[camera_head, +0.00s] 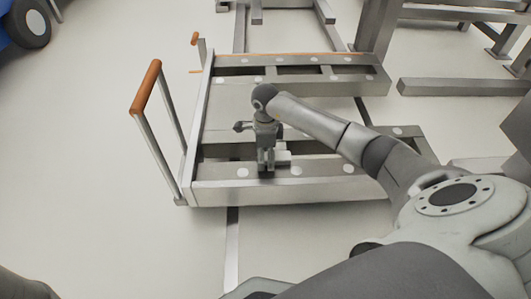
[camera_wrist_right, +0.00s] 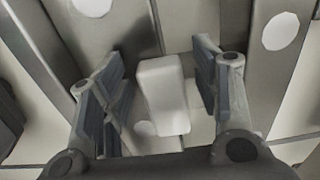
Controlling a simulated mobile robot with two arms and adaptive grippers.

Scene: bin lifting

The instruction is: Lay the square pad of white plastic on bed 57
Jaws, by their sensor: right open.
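The white plastic pad (camera_wrist_right: 163,95) is a small pale block with rounded edges. In the wrist view it lies between the two fingers of my right gripper (camera_wrist_right: 160,75), with gaps at both sides. In the head view my right gripper (camera_head: 266,162) points down over the front beam of the grey metal cart (camera_head: 315,190); it is open, and part of the pad (camera_head: 284,157) shows just right of its fingers. The pad seems to be at the beam, but its contact is hidden. No number 57 is readable, so I cannot tell which place is bed 57. My left gripper is not in view.
White round discs (camera_head: 296,170) dot the cart's beams, with open slots between them. An orange-topped handle (camera_head: 146,88) rises at the cart's left end. Loose steel beams (camera_head: 460,88) lie at the right.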

